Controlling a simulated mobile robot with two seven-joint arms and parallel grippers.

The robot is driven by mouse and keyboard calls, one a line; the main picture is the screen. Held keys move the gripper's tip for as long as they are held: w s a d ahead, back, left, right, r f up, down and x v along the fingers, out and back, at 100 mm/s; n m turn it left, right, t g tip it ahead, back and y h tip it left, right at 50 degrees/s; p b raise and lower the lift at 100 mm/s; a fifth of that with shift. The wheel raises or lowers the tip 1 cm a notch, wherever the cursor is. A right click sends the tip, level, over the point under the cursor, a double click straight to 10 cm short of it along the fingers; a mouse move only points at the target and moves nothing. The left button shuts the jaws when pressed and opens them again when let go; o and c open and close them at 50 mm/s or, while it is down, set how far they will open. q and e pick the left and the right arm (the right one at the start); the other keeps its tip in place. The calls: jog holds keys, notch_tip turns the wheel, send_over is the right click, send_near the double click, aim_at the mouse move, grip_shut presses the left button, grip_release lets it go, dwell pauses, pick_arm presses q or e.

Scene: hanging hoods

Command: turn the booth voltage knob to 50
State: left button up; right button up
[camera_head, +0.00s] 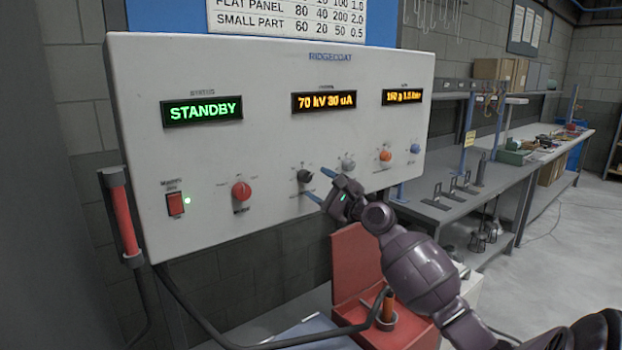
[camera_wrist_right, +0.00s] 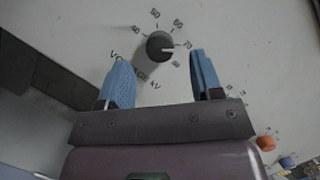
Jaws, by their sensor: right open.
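The voltage knob (camera_head: 305,176) is a small black dial on the white control panel (camera_head: 270,110). In the right wrist view the knob (camera_wrist_right: 160,46) sits above the printed word VOLTAGE kV, with numbers around it. Its light pointer line points right, close to the 70 mark. The panel's middle display (camera_head: 324,102) reads 70 kV 30 uA. My left gripper is out of view.
Other knobs are red (camera_head: 241,191), grey (camera_head: 348,162), orange (camera_head: 385,156) and blue (camera_head: 415,148). A red mains switch (camera_head: 175,203) is at the lower left, and STANDBY shows on the left display (camera_head: 202,110). A red box (camera_head: 365,270) stands below the panel.

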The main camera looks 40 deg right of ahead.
aim_at(308, 178)
jog(key=x, duration=0.3)
jog(key=shift+w, duration=0.25)
jog(key=c, duration=0.9)
